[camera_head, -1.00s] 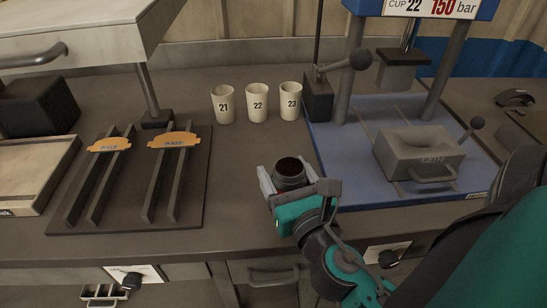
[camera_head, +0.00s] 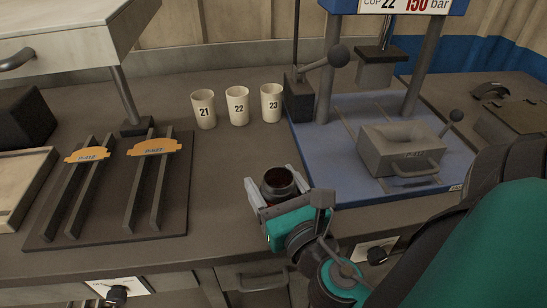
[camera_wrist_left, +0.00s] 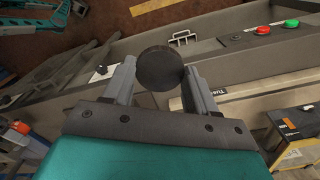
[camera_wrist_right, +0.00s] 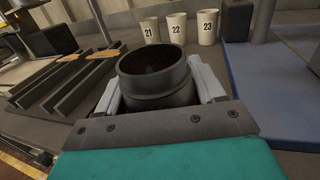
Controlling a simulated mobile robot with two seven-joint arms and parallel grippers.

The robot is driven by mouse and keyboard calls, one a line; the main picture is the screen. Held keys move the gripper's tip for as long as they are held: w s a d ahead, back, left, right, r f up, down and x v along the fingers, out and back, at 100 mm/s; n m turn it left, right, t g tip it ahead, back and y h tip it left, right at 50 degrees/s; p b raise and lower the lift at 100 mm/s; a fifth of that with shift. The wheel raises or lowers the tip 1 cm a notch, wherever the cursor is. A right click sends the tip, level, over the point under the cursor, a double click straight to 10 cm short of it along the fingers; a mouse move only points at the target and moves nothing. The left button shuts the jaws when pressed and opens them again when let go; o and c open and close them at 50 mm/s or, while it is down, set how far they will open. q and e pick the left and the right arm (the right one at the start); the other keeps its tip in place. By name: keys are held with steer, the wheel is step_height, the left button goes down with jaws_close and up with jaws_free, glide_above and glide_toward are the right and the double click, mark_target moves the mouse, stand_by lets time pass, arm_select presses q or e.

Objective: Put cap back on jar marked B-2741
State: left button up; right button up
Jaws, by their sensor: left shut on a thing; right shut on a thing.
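My right gripper (camera_head: 277,191) is shut on a dark open jar (camera_head: 279,183), held upright by the bench's front edge. The jar also shows in the right wrist view (camera_wrist_right: 156,82), with its mouth uncovered and dark reddish contents inside. No marking on it can be read. My left gripper (camera_wrist_left: 160,82) is shut on a round black cap (camera_wrist_left: 160,68), seen face-on between its fingers in the left wrist view. The left gripper and cap are not in the head view.
Cups marked 21 (camera_head: 203,109), 22 (camera_head: 237,106) and 23 (camera_head: 271,103) stand behind the jar. A blue press base (camera_head: 345,185) is to the right. A rack (camera_head: 180,205) with two orange-tagged rails is to the left. Bare bench lies between.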

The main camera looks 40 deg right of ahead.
steer(key=c, duration=0.6)
steer(key=shift+o, duration=0.2)
steer(key=shift+r, duration=0.1)
